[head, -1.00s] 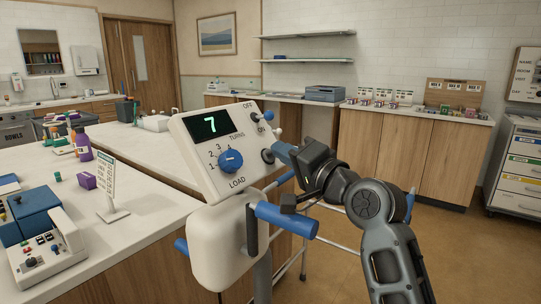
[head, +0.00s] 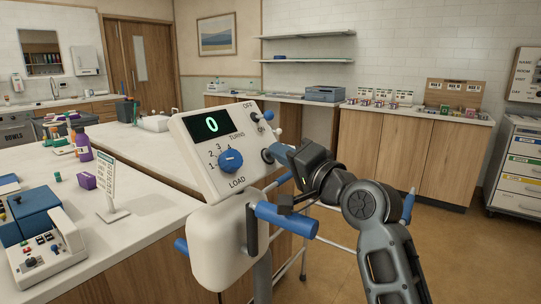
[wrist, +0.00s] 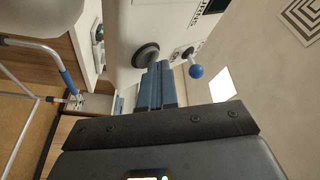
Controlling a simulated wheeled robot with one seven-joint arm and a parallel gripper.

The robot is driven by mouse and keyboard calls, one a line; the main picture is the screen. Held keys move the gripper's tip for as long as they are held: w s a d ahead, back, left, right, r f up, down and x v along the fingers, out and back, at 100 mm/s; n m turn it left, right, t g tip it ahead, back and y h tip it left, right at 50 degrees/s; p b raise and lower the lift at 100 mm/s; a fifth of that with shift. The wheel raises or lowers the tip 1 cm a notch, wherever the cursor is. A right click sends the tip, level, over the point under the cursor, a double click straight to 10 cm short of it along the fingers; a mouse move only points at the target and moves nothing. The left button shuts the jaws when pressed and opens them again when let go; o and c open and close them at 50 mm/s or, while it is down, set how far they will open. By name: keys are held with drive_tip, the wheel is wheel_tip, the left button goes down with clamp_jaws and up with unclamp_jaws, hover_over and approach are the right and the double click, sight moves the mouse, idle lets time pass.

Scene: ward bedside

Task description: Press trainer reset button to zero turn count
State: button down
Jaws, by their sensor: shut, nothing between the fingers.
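The trainer console (head: 199,157) is a white tilted box with a green lit display (head: 212,125) that reads 0. Below the display is a blue LOAD knob (head: 230,161). The dark round reset button (head: 267,156) sits at the panel's lower right; it also shows in the wrist view (wrist: 146,54). My gripper (head: 276,151) is shut and empty, its blue fingertips right at the button. In the wrist view the fingers (wrist: 156,88) point at the button's edge. I cannot tell whether they still touch it.
An OFF/ON toggle with a blue ball tip (wrist: 197,71) is close beside my fingers. Blue handles (head: 286,219) stick out below the console. A white counter (head: 135,225) with bottles and a small device is at left. Open floor lies to the right.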

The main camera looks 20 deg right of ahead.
idle(0.4)
drive_tip(key=shift+s+d+r+p, duration=0.3)
drive_tip(key=shift+s+r+p, duration=0.15)
drive_tip(key=shift+s+p, duration=0.1)
drive_tip(key=s+d+r+p, duration=0.2)
drive_tip(key=s+r, duration=0.1)
drive_tip(key=shift+s+d+p, duration=0.1)
drive_tip(key=shift+d+p, duration=0.1)
drive_tip(key=shift+p, duration=0.15)
idle(0.3)
idle(0.6)
